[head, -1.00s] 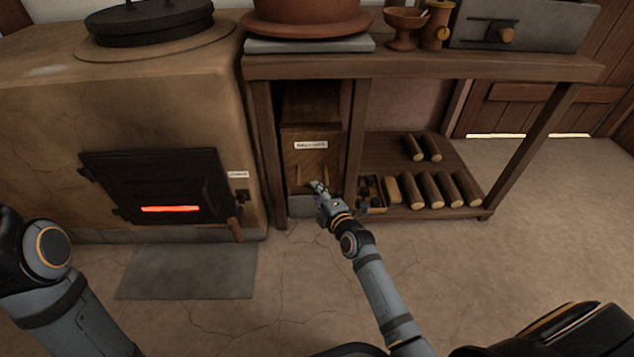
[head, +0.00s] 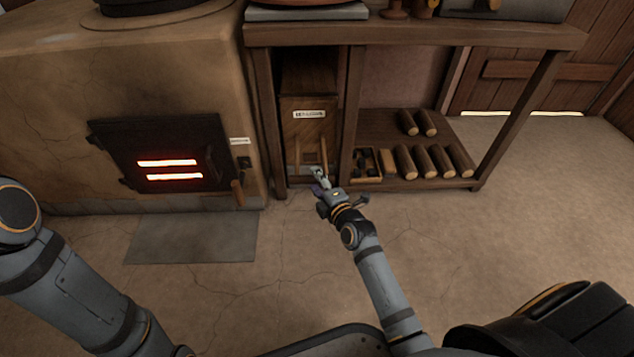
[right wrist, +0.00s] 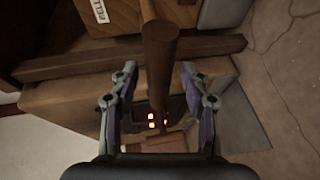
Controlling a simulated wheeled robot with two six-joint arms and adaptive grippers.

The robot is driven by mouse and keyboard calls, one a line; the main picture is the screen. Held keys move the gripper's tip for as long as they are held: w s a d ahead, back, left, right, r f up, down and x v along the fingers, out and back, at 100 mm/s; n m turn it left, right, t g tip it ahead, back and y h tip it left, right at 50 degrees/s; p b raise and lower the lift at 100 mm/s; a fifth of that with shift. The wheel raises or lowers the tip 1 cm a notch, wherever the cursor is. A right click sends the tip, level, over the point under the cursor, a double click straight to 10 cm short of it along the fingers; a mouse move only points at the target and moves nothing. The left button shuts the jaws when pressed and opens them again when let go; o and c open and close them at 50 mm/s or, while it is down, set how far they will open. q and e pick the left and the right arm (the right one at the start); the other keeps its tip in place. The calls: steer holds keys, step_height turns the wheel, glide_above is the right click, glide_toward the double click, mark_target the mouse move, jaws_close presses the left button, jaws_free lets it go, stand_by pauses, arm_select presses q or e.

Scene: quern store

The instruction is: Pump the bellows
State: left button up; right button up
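The bellows (head: 308,133) is a wooden box with a white label, set under the left end of the bench. Two short wooden bars of its handle (head: 323,155) stick out from its front. My right gripper (head: 320,175) is at the handle's lower front. In the right wrist view its two fingers (right wrist: 158,75) stand apart, with the wooden handle bar (right wrist: 160,50) between them and gaps visible on both sides. The labelled bellows front (right wrist: 125,12) shows at that view's top. My left arm shows at the left; its gripper is out of view.
A clay stove (head: 60,90) stands left, with a dark fire door (head: 150,132) showing two glowing slots. A grey plate (head: 190,238) lies before it. Several logs (head: 430,160) and a small divided box (head: 367,165) rest on the lower shelf. Open floor lies right.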

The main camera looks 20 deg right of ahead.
steer(key=v, duration=1.2)
